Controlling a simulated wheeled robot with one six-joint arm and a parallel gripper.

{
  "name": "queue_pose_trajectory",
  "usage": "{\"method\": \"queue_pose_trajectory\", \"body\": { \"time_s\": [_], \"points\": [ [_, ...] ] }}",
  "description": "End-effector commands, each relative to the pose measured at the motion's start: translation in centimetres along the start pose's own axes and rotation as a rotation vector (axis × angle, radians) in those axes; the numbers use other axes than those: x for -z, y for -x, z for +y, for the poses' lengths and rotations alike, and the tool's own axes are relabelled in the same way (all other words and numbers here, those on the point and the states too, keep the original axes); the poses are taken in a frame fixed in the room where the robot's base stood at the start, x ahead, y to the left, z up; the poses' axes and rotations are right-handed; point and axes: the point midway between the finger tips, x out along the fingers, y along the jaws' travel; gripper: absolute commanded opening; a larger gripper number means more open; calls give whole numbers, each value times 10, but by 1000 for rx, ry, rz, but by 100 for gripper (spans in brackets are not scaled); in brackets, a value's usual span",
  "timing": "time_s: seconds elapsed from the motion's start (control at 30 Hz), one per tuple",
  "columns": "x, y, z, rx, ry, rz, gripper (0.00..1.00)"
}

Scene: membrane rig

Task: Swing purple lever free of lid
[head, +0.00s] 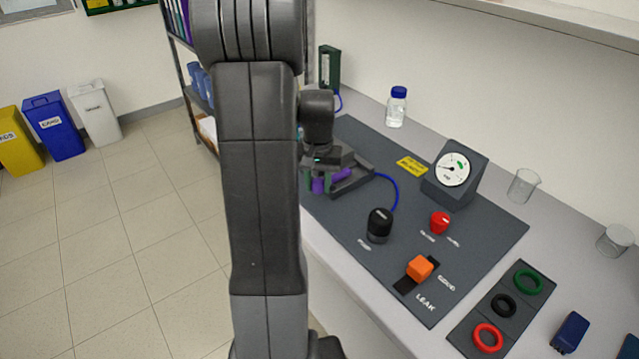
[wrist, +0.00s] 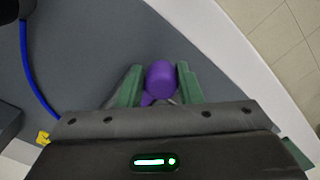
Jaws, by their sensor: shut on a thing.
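The purple lever (wrist: 160,80) shows in the wrist view as a rounded purple end between the two green fingers of my gripper (wrist: 158,88). The gripper is shut on it. My arm and gripper hide much of this area.
A black knob (head: 379,224), red knob (head: 439,222), orange switch (head: 419,268) and gauge (head: 453,170) stand to the right on the panel (head: 480,235). A bottle (head: 396,107) stands behind.

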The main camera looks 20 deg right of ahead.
Motion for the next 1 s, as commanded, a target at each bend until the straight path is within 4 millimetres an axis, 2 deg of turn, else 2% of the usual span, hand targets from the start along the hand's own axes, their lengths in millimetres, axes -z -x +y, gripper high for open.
{"method": "queue_pose_trajectory", "body": {
  "time_s": [0.03,0.37,0.4,0.47,0.5,0.87,1.0],
  "points": [
    [6,4,-2,3,1,21,0],
    [7,4,-2,3,0,22,0],
    [6,4,-2,3,0,22,38],
    [6,4,-2,3,0,22,49],
    [6,4,-2,2,0,21,52],
    [4,3,-1,2,-2,13,52],
    [4,11,-1,2,-2,12,52]
  ]
}}
